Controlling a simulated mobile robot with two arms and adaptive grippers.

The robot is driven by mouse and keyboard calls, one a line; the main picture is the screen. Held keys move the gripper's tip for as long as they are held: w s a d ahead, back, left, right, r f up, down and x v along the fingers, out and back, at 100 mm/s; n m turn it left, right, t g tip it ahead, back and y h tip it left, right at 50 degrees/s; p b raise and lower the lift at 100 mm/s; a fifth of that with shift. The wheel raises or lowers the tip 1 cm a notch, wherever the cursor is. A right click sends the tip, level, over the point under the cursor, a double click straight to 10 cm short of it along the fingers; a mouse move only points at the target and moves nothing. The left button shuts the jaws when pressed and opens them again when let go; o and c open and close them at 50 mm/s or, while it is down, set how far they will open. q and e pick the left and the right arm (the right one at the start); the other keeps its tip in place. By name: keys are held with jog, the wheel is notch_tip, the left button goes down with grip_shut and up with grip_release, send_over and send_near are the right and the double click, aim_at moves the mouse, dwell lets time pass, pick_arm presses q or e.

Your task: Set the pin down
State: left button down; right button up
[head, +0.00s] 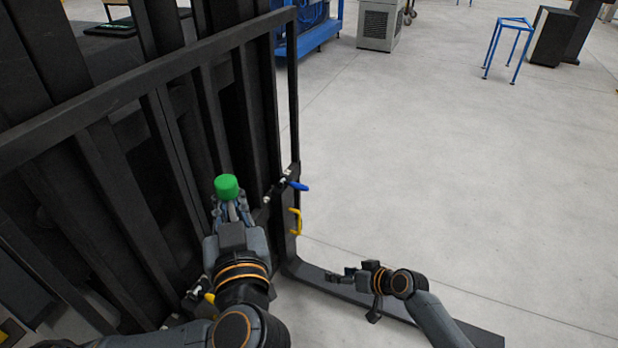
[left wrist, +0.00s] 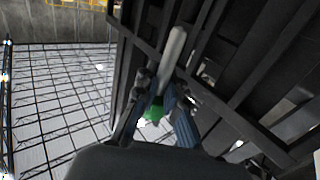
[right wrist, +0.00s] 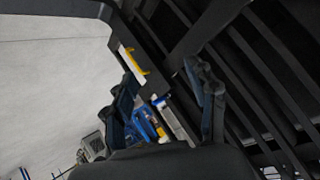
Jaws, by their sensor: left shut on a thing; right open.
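The pin has a green head (head: 227,187) and, in the left wrist view, a pale grey shaft (left wrist: 174,50) reaching up beyond the fingers. My left gripper (head: 232,208) is shut on it beside the black barred frame. The green head also shows between its fingers in the left wrist view (left wrist: 153,110). The pin is held in the air; its shaft is hidden in the head view. My right gripper (head: 343,273) is open and empty, low at the right of the frame's corner. Its two parted fingers show in the right wrist view (right wrist: 165,92).
The black barred frame (head: 150,85) fills the left side, with a black beam (head: 460,332) along the floor. A blue handle (head: 298,186) and a yellow handle (head: 296,222) sit on its near post.

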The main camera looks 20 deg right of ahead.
jog(key=w+a+r+n+t+y, duration=0.1)
jog(key=a+r+n+y, duration=0.15)
jog(key=r, duration=0.95)
jog(key=w+a+r+n+y, duration=0.2)
jog(key=a+r+y, duration=0.1)
jog(key=r, duration=1)
jog(key=n+g+y, duration=0.5)
jog(key=n+y, duration=0.1)
jog(key=n, duration=0.4)
send_near(225, 178)
jog(key=x, duration=1)
jog(key=shift+f, duration=0.35)
